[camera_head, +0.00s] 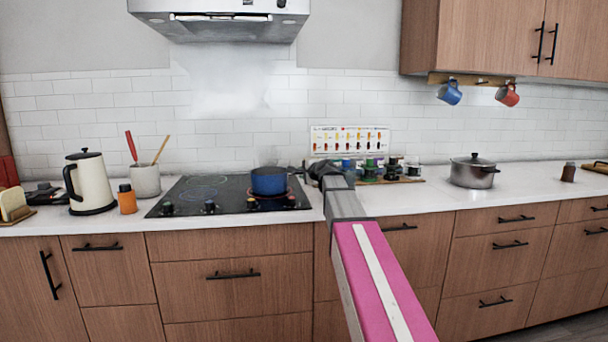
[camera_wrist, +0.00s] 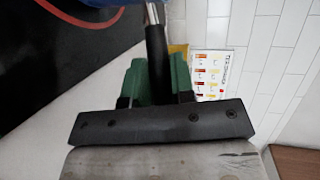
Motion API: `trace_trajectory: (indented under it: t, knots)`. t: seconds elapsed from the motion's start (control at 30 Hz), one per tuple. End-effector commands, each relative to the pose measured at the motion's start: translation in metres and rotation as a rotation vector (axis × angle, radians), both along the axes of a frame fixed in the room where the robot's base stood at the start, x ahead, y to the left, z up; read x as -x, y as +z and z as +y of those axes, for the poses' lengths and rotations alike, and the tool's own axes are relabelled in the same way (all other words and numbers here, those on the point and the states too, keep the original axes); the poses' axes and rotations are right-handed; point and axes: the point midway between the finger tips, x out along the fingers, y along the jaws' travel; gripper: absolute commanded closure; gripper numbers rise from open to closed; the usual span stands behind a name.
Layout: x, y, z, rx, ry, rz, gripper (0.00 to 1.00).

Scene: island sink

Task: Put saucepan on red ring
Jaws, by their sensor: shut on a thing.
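The blue saucepan (camera_head: 268,181) is upright over the right front part of the black cooktop (camera_head: 212,187). A red ring (camera_head: 287,191) shows around the saucepan's underside; whether the base touches the glass I cannot tell. My gripper (camera_head: 308,169) is to the right of the saucepan. In the wrist view, its green fingers (camera_wrist: 155,78) are shut on the saucepan's black handle (camera_wrist: 156,55). Only a sliver of the blue pan (camera_wrist: 112,3) shows there at the top edge. Part of the red ring (camera_wrist: 72,17) curves on the cooktop beside it, the rest out of frame.
A rack of small colored jars (camera_head: 370,169) stands just right of my gripper, with a chart (camera_head: 349,140) behind it. A steel pot (camera_head: 473,171) stands farther right. A cream kettle (camera_head: 92,183), an orange jar (camera_head: 127,199) and a utensil crock (camera_head: 146,180) stand left. The cooktop's left part is clear.

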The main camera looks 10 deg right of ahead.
Motion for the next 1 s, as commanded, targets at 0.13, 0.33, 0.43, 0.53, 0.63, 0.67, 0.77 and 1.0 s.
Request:
trace_trajectory:
  t: [0.13,0.33,0.43,0.53,0.63,0.67,0.77,1.0]
  knots:
    - [0.000,-0.001,0.000,-0.005,-0.002,-0.002,1.00]
    - [0.000,-0.002,0.000,-0.005,-0.002,-0.002,1.00]
    - [0.000,-0.004,0.000,0.001,-0.001,-0.001,0.61]
    - [0.000,-0.004,0.000,0.000,-0.001,-0.001,0.52]
    - [0.000,-0.004,0.000,0.000,-0.001,-0.001,0.52]
    - [0.000,-0.004,0.000,0.000,-0.001,-0.001,0.52]
    - [0.000,-0.003,0.000,0.000,-0.001,-0.001,0.52]
    - [0.024,0.004,-0.008,-0.001,-0.002,-0.003,0.52]
